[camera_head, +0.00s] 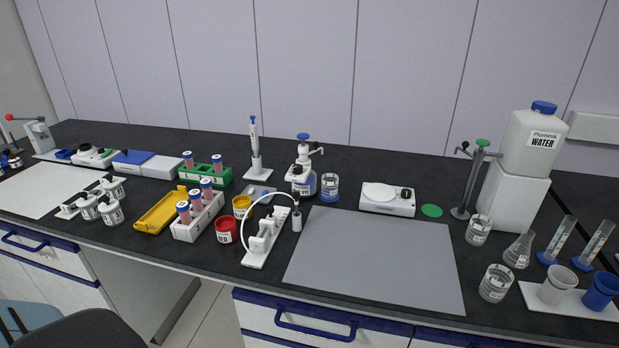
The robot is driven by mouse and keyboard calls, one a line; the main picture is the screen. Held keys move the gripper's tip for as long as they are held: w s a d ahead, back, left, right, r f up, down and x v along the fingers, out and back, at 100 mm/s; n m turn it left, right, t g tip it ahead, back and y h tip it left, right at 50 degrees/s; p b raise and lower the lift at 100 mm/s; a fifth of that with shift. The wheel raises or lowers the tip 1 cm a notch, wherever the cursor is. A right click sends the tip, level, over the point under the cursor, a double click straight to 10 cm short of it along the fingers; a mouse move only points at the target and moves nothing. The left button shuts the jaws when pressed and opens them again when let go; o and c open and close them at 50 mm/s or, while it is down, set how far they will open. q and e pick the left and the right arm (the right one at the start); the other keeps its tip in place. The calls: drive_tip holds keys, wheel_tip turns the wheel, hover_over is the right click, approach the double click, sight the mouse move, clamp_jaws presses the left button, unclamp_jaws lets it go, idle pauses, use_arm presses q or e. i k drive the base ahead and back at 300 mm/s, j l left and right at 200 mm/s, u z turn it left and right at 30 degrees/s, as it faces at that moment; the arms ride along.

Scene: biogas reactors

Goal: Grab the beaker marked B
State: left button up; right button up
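Several clear glass vessels stand on the dark bench. One beaker (495,284) is near the front edge, right of the grey mat. A second beaker (478,231) stands behind it, near the metal stand. A third glass vessel with blue in it (330,188) stands behind the mat beside the dispenser bottle. The markings are too small to read, so I cannot tell which one is B. Neither of my grippers is in view.
The grey mat (375,258) is bare. A conical flask (519,250) stands right of the beakers. A white tray (572,303) holds a white cup and a blue cup. The metal stand (472,180) and water container (531,140) rise behind. Tube racks (197,222) are left.

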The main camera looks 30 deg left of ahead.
sight(330, 184)
drive_tip(key=i+j+u, duration=0.3)
drive_tip(key=i+j, duration=0.15)
drive_tip(key=i+j+u, duration=0.25)
drive_tip(key=i, duration=0.3)
drive_tip(key=k+l+z, duration=0.15)
drive_tip(key=k+l, duration=0.35)
